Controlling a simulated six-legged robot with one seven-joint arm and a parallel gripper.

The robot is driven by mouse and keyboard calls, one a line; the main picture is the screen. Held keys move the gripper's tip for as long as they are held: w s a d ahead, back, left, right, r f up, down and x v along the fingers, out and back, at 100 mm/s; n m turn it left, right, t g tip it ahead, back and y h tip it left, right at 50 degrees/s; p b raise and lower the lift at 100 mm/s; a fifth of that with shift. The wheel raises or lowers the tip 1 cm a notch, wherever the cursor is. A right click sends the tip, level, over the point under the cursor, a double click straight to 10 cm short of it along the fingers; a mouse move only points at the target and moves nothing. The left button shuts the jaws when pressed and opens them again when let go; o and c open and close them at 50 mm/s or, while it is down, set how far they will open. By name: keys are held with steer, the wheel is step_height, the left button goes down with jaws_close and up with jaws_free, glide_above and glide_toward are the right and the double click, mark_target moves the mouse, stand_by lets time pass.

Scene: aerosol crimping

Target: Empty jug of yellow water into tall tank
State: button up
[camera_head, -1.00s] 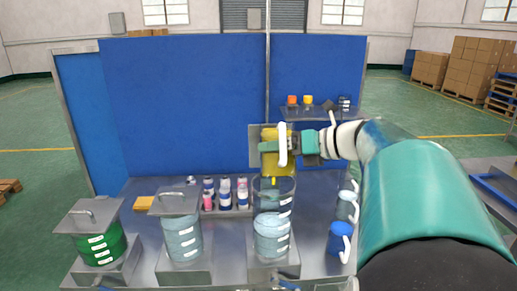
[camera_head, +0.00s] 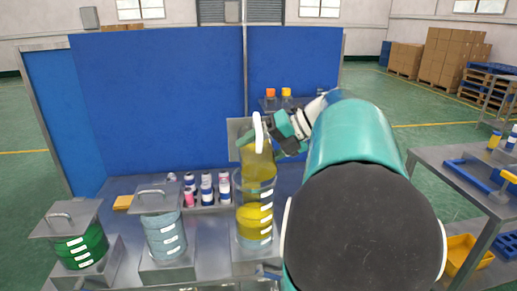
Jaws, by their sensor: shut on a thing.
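My gripper (camera_head: 272,141) is shut on the yellow jug (camera_head: 256,163), which has a white handle (camera_head: 257,132). The jug is over the open mouth of the tall clear tank (camera_head: 241,192), and its lower end overlaps the tank's rim in the picture. The tank has white level marks. Yellow liquid (camera_head: 254,221) stands in it above a pale layer at the bottom. I cannot tell how much water is left in the jug, or how far it is tilted.
Left of the tank stand a lidded pale-blue tank (camera_head: 165,235) and a lidded green tank (camera_head: 80,246). Several small bottles (camera_head: 207,190) stand in a rack behind. A blue panel (camera_head: 160,110) closes off the back. A grey side table (camera_head: 450,175) with blue trays is at the right.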

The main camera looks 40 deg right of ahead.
steer(key=shift+w+d+f+m+g+y, duration=0.1)
steer(key=shift+w+d+m+g+y, duration=0.2)
steer(key=shift+m+g+y, duration=0.2)
steer(key=shift+w+d+f+m+g+y, duration=0.15)
steer(key=shift+w+m+g+y, duration=0.2)
steer(key=shift+g, duration=0.25)
steer(key=shift+w+d+r+m+g+y, duration=0.4)
steer(key=shift+w+r+m+g+y, duration=0.15)
steer(key=shift+m, duration=0.2)
stand_by(1.3)
